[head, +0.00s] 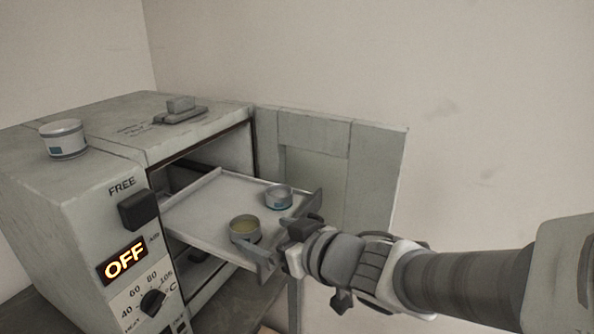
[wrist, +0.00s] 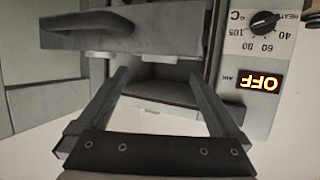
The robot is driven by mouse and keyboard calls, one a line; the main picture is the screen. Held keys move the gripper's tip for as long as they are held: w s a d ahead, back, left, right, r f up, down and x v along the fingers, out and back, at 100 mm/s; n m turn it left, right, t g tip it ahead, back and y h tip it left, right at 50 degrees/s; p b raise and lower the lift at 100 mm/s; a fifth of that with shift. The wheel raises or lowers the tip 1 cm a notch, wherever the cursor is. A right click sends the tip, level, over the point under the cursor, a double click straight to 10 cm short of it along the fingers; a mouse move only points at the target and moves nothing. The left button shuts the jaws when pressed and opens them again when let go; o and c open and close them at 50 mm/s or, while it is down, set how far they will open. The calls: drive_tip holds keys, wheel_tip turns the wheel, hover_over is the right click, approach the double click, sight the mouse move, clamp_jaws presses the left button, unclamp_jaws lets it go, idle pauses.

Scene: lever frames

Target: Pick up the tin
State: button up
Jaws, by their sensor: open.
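Three tins show in the head view. One pale, lidded-looking tin (head: 64,139) stands on top of the oven at the left. A grey tin with a blue mark (head: 278,198) stands on the pulled-out tray (head: 203,202), towards its far front corner. An open tin with yellowish contents (head: 244,229) stands on the tray nearer the camera. My gripper (head: 288,241) is at the tray's front edge, which it partly hides. In the wrist view my gripper (wrist: 160,76) has its fingers apart with nothing between them.
The oven (head: 75,200) has its door (head: 375,165) swung open at the right. Its lit OFF display (head: 124,259) and dial (head: 153,301) face front. A flat object with a block (head: 181,110) lies on top. The tray front (wrist: 165,28) is close in the wrist view.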

sight(238, 221)
drive_tip(key=shift+p+x, duration=0.4)
drive_tip(key=shift+x, duration=0.45)
drive_tip(key=shift+w+a+r+p, duration=0.1)
drive_tip(key=shift+w+a+p, duration=0.25)
drive_tip(key=shift+p, duration=0.75)
drive_tip(key=w+p, duration=0.1)
drive_tip(key=p, duration=0.2)
drive_tip(key=shift+a+f, duration=0.3)
drive_tip(key=shift+a, duration=0.1)
drive_tip(key=shift+w+a+f, duration=0.25)
drive_tip(key=shift+a+f, duration=0.1)
drive_tip(key=shift+w+a+f, duration=0.25)
drive_tip(key=shift+w+a, duration=0.15)
drive_tip(key=shift+w, duration=0.05)
drive_tip(key=shift+r+p+x, duration=0.15)
drive_tip(key=shift+p+x, duration=0.05)
drive_tip(key=shift+x, duration=1.15)
drive_tip(key=shift+r+p+x, duration=0.1)
drive_tip(key=shift+p+x, duration=0.05)
drive_tip(key=shift+x, duration=1.25)
drive_tip(key=c, duration=1.5)
